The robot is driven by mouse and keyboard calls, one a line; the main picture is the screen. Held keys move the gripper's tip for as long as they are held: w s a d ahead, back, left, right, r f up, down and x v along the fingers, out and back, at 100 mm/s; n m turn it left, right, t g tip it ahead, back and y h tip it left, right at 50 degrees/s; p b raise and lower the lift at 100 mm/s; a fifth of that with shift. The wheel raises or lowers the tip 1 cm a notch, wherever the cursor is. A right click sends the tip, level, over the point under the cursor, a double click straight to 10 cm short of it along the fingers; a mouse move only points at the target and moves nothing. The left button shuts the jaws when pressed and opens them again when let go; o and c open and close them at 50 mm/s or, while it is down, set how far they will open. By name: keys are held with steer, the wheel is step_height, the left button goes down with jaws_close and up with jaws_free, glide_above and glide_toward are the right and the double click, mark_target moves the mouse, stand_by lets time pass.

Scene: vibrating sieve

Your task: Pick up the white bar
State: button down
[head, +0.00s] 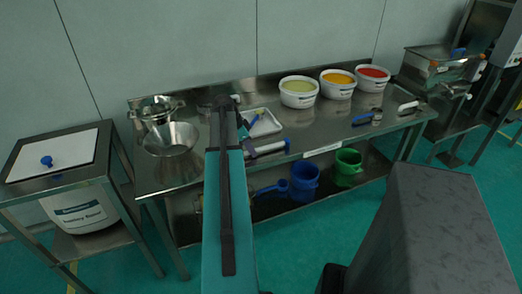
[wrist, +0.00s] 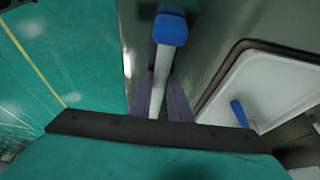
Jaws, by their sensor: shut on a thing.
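The white bar (wrist: 161,80) with a blue end cap runs up the middle of the wrist view, between the dark purple fingers of my gripper (wrist: 160,103). The gripper is shut on the bar. In the head view the white bar (head: 268,149) sticks out to the right of my arm at the table's front edge, blue end to the right. I cannot tell whether the bar touches the table.
A white tray (head: 273,128) with a blue-handled tool lies behind the bar on the steel table (head: 330,124). A metal bowl (head: 171,142) stands at left. White tubs with yellow (head: 299,90), orange (head: 338,83) and red (head: 372,78) contents stand at the back.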

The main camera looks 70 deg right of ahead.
steer(key=shift+r, duration=0.15)
steer(key=shift+r+b, duration=0.4)
steer(key=shift+r, duration=0.7)
steer(key=s+a+r+b, duration=0.1)
steer(key=s+r+b, duration=0.1)
steer(key=s, duration=1.4)
steer(key=shift+a+r+b, duration=0.3)
steer(key=shift+b, duration=0.2)
